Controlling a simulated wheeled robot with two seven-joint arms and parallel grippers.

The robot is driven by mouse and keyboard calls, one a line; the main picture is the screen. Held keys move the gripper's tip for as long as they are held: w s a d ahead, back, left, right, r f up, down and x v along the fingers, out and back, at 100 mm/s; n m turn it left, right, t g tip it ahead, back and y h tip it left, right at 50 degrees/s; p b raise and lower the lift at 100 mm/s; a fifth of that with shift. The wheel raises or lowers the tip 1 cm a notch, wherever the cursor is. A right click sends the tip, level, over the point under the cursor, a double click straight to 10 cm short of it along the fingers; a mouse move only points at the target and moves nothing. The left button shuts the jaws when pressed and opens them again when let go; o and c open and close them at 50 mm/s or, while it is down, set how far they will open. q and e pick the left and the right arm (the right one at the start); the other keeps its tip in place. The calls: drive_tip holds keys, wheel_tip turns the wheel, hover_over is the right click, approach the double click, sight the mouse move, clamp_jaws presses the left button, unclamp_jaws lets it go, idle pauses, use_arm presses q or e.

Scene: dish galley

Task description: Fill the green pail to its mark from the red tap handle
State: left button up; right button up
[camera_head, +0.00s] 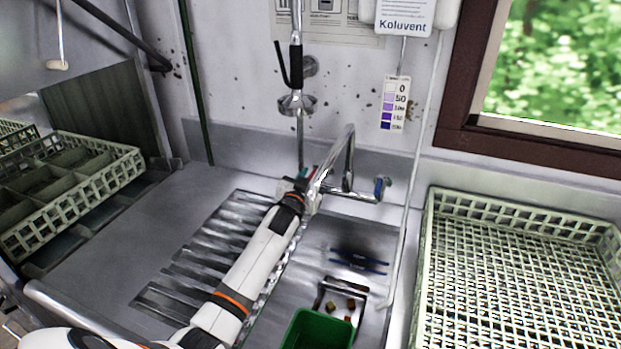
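The green pail (318,331) stands low in the sink area, cut off by the bottom edge of the view. Its fill mark and contents are not visible. The chrome tap (344,150) is on the back wall, with a blue handle (381,188) at its right end. A small red part, likely the red handle (303,172), shows at the left end, mostly hidden by my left gripper (301,184). That gripper is at or against this end. Its fingers are too small and overlapped to tell open from shut. No water stream is visible. My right gripper is not in view.
A pale green dish rack (432,262) stands right of the sink, and another rack (118,178) stands at left. A spray fitting (297,103) hangs above the tap. A white hose (398,262) hangs right of the sink. Small scraps (350,303) lie behind the pail.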

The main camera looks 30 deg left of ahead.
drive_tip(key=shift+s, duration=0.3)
use_arm(q)
clamp_jaws()
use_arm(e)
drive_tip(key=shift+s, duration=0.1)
